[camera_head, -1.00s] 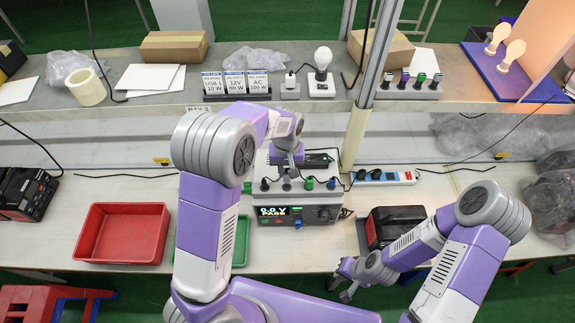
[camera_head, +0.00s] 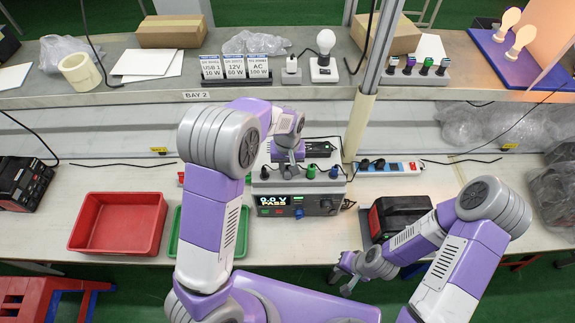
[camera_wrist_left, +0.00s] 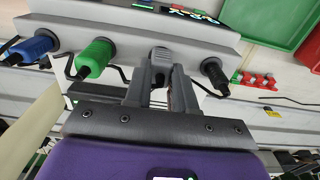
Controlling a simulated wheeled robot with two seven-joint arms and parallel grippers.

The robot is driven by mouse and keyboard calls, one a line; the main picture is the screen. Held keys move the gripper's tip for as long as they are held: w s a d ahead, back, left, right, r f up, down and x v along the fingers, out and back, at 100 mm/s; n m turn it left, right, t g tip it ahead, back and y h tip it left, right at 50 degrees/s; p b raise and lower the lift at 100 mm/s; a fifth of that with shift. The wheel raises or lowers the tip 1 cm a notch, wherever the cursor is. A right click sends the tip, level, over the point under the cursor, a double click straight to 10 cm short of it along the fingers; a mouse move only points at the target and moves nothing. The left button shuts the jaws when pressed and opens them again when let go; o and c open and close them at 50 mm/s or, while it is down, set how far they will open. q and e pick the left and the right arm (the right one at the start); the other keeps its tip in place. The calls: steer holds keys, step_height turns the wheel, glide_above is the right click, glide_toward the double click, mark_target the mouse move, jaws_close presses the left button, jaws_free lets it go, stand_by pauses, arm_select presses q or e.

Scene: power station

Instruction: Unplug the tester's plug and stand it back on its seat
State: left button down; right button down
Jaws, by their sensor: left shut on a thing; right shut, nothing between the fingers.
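The tester (camera_head: 300,204) is a grey box on the workbench with a lit display reading 0.0 V PASS. My left gripper (camera_head: 288,172) is over the tester's top, and in the left wrist view (camera_wrist_left: 160,75) its fingers are shut on a grey plug (camera_wrist_left: 160,54). I cannot tell whether that plug is seated or lifted. A green plug (camera_wrist_left: 94,58), a blue plug (camera_wrist_left: 35,47) and a black plug (camera_wrist_left: 214,73) stand along the same top edge. My right gripper (camera_head: 343,283) is shut and empty at the bench's front edge, clear of the tester.
A red tray (camera_head: 118,224) and a green tray (camera_head: 241,240) are on the left. The shelf above carries cards, bulbs and boxes.

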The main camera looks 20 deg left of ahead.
stand_by(0.5)
arm_select(q)
steer(key=c, duration=0.9)
jaws_free()
steer(key=shift+o, duration=0.2)
step_height(320, 180, up, 8)
steer(key=shift+f, duration=0.2)
